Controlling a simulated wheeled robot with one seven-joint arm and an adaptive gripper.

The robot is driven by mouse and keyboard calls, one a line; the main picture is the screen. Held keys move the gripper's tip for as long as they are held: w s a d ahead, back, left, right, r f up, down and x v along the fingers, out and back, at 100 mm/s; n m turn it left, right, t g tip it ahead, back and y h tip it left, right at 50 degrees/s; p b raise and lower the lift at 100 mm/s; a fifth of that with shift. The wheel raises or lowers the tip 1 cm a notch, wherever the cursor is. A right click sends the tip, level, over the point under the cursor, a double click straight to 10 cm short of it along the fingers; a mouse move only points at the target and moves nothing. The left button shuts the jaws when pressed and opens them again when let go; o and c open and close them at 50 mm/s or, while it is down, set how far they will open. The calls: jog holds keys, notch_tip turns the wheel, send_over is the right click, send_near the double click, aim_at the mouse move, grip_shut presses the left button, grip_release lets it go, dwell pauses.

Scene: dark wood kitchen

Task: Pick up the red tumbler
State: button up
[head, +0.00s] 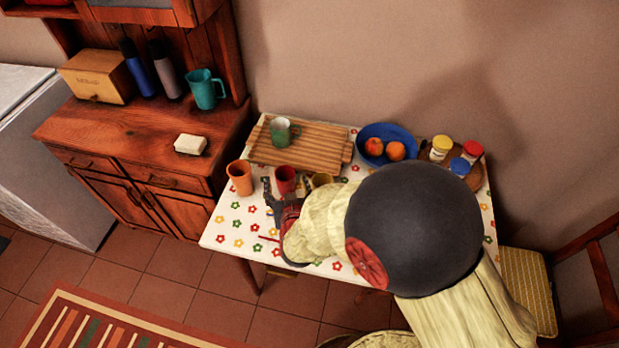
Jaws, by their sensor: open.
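The red tumbler (286,178) stands on the flowered tablecloth, in front of the wooden board. My gripper (284,190) is open at the tumbler, with a dark finger to its left and another part to its right. The lower part of the tumbler is hidden by the gripper. I cannot tell whether the fingers touch it. My arm comes in from the lower right and covers much of the table's right side.
Behind are a wooden board (300,154) with a green mug (281,131), a blue fruit bowl (403,133) and several jars (440,147). The table's front left (232,229) is clear.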

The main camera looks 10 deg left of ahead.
aim_at(284, 169)
jog(key=shift+o, duration=0.2)
jog(key=shift+f, duration=0.4)
jog(key=shift+w+d+f, duration=0.1)
jog(key=shift+w, duration=0.25)
jog(key=b+x, duration=0.3)
jog(key=x, duration=0.3)
jog(key=shift+f, duration=0.2)
jog(key=shift+w+a, duration=0.3)
jog(key=shift+w, duration=0.15)
jog(key=shift+c, duration=1)
jog(key=c, duration=1.1)
